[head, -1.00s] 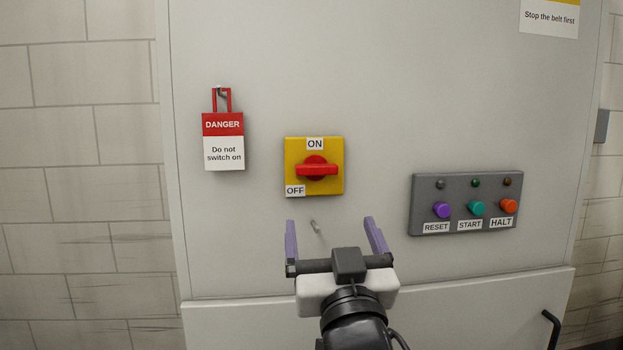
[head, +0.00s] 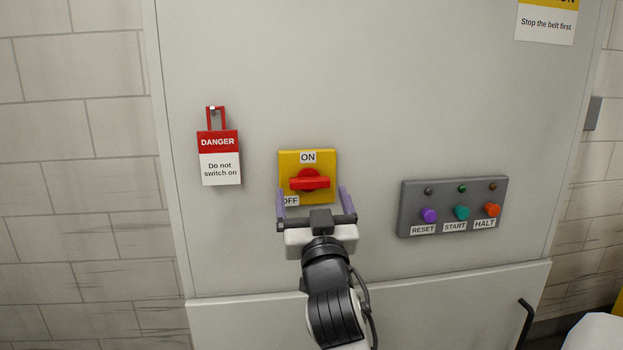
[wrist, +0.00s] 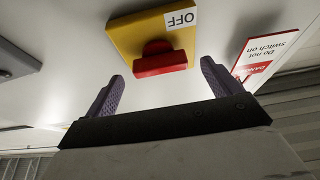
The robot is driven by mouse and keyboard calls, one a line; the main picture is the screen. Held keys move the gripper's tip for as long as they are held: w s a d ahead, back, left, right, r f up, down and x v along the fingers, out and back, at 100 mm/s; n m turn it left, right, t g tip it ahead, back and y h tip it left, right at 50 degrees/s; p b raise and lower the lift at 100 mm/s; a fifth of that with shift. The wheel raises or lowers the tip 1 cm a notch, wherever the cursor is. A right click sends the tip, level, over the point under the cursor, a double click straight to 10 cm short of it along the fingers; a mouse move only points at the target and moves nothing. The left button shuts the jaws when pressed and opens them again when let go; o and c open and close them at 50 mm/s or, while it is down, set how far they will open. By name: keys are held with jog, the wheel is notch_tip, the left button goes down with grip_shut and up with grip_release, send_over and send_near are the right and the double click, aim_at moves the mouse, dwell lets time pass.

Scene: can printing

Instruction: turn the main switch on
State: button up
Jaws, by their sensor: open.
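The main switch is a yellow plate (head: 289,160) on the grey cabinet front, labelled ON at the top and OFF at the lower left. Its red handle (head: 310,183) lies horizontal, pointing toward the OFF side. My gripper (head: 311,196) is open and empty, just below the handle in the head view, its purple fingers wide apart. The left finger partly covers the OFF label. In the wrist view the red handle (wrist: 160,63) shows ahead of and between the two fingers (wrist: 160,80), with no contact visible.
A red and white danger tag (head: 220,160) hangs on a hook left of the switch. A grey button panel (head: 409,196) with RESET, START and HALT is to the right. A black door handle (head: 525,325) is at lower right.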

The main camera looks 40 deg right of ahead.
jog(key=shift+x, duration=1.05)
jog(key=c, duration=1)
